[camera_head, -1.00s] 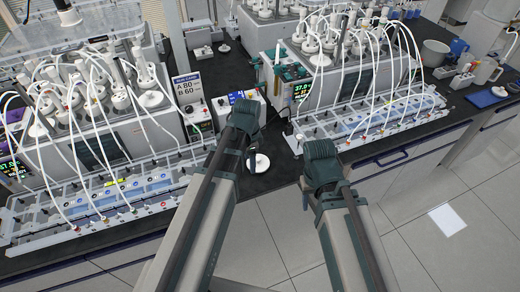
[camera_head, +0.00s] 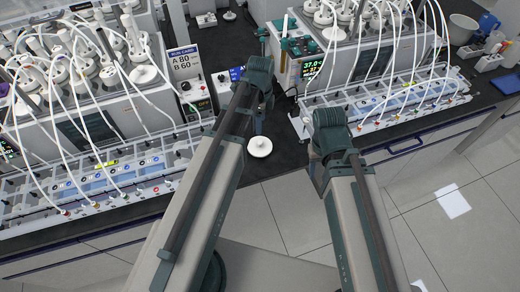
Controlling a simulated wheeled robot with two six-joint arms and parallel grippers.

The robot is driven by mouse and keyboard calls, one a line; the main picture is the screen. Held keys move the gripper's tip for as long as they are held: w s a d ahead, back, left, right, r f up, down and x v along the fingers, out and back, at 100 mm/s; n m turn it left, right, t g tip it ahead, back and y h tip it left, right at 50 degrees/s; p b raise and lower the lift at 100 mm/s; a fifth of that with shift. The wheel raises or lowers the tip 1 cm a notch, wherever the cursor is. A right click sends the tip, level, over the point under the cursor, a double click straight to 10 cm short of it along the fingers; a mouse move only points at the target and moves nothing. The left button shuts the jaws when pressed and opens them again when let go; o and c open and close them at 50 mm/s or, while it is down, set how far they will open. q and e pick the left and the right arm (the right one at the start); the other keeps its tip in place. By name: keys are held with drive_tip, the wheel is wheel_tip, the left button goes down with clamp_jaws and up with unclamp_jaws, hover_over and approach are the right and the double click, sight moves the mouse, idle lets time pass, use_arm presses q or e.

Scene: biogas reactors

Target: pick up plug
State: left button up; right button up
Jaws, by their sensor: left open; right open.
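A white round plug (camera_head: 259,147) with a small raised knob lies on the dark bench top, near the front edge between the two reactor units. My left gripper (camera_head: 259,124) is open and points down just behind the plug in the picture. I see no contact with the plug, though its fingertips are small and partly hidden. My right gripper (camera_head: 318,178) is open and empty, hanging by the bench's front edge to the right of the plug; its own arm partly hides it.
Reactor racks with white tubes stand left (camera_head: 100,185) and right (camera_head: 385,100) of the dark bench gap (camera_head: 275,160). A control box with a sign (camera_head: 187,67) stands behind. A blue pad (camera_head: 507,83) lies at far right.

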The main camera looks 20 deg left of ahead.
use_arm(q)
drive_tip(key=b, duration=0.5)
hover_over(260, 141)
drive_tip(key=f, duration=0.6)
drive_tip(key=shift+s+d, duration=0.15)
drive_tip(key=shift+s, duration=0.1)
drive_tip(key=f+b, duration=0.5)
drive_tip(key=shift+w+a+f, duration=0.1)
drive_tip(key=shift+a, duration=0.1)
clamp_jaws()
idle(0.6)
